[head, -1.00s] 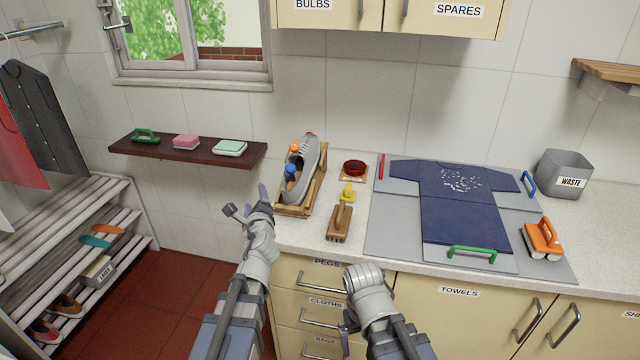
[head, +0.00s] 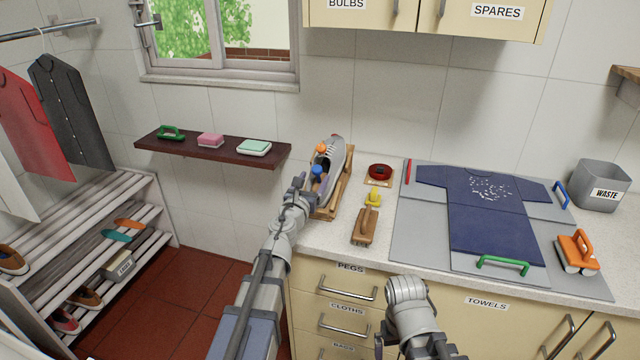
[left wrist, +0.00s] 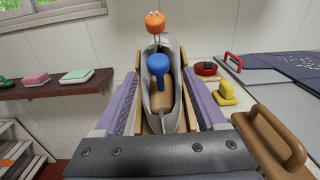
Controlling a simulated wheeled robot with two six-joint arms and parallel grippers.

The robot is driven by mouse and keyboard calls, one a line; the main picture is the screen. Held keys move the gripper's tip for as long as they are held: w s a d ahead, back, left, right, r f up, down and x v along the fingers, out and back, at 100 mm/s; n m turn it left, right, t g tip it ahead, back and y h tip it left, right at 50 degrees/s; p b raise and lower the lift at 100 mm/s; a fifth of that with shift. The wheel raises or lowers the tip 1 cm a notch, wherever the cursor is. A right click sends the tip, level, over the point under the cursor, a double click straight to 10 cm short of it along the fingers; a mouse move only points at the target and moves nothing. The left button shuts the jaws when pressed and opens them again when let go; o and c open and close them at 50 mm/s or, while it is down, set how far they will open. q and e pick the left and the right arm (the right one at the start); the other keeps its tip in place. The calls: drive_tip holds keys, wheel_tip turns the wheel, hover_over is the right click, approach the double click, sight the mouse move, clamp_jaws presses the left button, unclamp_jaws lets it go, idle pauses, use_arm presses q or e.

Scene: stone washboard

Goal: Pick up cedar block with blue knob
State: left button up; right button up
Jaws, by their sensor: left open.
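The cedar block (left wrist: 158,92) is a brown piece sitting inside a grey shoe (left wrist: 172,118). Its blue knob (left wrist: 160,67) stands up from the shoe opening. The blue knob also shows in the head view (head: 316,170). The shoe rests on a wooden stand (head: 345,190) at the counter's left end. My left gripper (head: 299,182) is open at the near end of the shoe. In the left wrist view its purple fingers (left wrist: 161,98) lie on either side of the shoe, with the knob between and beyond them. My right wrist shows at the bottom; its fingers are hidden.
An orange knob (head: 320,148) stands at the shoe's far end. A wooden brush (head: 363,238), a yellow item (head: 373,197) and a red round tin (head: 380,171) sit just right. A dark shelf (head: 205,147) is to the left. A blue shirt (head: 490,215) lies further right.

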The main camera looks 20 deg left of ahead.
sight(316, 175)
use_arm(q)
drive_tip(key=w, duration=0.5)
drive_tip(key=shift+w, duration=0.1)
clamp_jaws()
idle(0.5)
idle(0.3)
